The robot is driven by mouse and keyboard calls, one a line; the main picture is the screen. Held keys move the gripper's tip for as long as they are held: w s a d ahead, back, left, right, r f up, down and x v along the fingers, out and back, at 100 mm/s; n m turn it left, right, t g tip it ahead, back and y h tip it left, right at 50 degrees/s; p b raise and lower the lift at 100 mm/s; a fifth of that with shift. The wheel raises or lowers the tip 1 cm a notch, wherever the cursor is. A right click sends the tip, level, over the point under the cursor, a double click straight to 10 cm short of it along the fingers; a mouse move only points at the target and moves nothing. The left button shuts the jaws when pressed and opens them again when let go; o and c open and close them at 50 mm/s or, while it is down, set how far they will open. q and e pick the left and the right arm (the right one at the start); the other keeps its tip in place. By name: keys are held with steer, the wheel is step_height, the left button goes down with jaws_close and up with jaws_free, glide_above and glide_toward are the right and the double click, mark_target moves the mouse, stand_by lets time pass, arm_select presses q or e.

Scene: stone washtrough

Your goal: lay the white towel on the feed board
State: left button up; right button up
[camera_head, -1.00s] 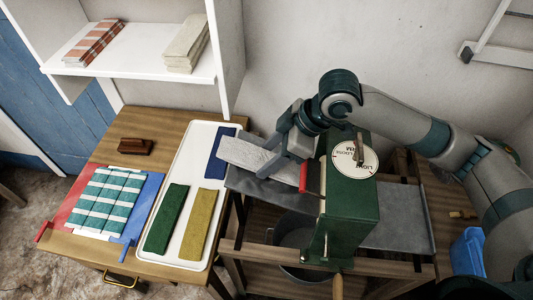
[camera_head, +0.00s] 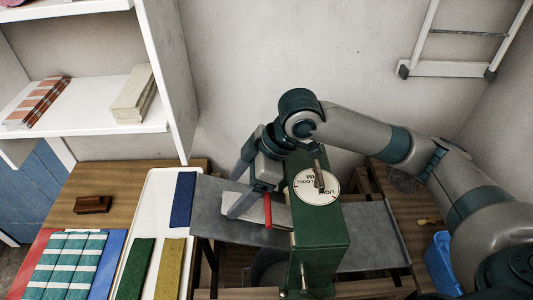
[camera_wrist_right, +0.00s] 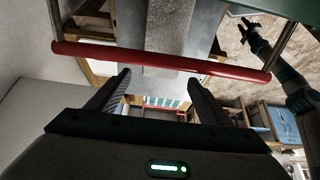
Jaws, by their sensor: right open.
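The white towel (camera_head: 258,209) is a pale flat strip on the grey feed board (camera_head: 212,222), to the left of the green mangle (camera_head: 319,235). Its right end reaches the red bar, and the gripper hides part of it.
The red bar (camera_head: 267,210) crosses close beside my right fingers. A white tray (camera_head: 152,220) with blue, green and yellow cloths lies left of the board. A shelf (camera_head: 90,105) stands behind. A blue bin (camera_head: 441,265) is at right.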

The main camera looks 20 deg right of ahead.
steer(key=b+v, duration=0.2)
steer(key=v, duration=1.2)
steer(key=shift+r, duration=0.15)
stand_by(0.7)
